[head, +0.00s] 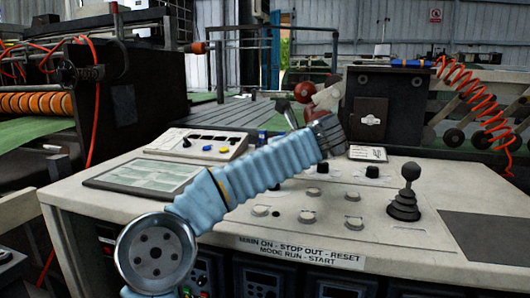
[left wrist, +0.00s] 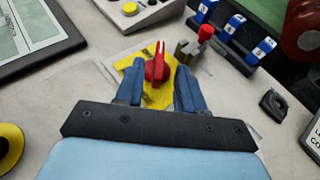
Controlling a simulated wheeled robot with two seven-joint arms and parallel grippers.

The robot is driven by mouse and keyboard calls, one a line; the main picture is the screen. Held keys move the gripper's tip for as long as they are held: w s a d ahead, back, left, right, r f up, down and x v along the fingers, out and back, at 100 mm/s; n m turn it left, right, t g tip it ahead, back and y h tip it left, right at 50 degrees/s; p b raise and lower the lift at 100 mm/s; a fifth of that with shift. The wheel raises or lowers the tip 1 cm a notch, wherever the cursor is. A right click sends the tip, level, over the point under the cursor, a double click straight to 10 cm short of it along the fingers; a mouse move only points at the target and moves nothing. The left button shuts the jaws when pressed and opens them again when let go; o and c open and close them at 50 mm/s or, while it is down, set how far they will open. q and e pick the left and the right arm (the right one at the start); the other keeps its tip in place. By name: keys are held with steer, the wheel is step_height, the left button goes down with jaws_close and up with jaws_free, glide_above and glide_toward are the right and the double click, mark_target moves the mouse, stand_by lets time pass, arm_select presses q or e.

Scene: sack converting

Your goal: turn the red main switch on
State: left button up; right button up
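The red main switch (left wrist: 157,68) sits on a yellow plate (left wrist: 160,96) on the pale console top. Its narrow handle points toward the top of the left wrist view. My left gripper (left wrist: 150,78) is open, with one blue finger on each side of the switch. A gap shows between the handle and each finger; I cannot tell whether they touch lower down. In the head view my left arm reaches across the console (head: 410,245), and the switch and my fingertips cannot be made out there. My right gripper is not in view.
Close to the switch stand a red-capped metal part (left wrist: 204,34), blue rocker switches (left wrist: 234,25) and a black knob (left wrist: 272,103). A large red round part (left wrist: 302,22) is at the upper right. A black joystick (head: 406,190) stands at the console's right.

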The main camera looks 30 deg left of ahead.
arm_select(q)
steer(key=shift+x, duration=1.9)
steer(key=shift+s, duration=0.1)
jaws_close()
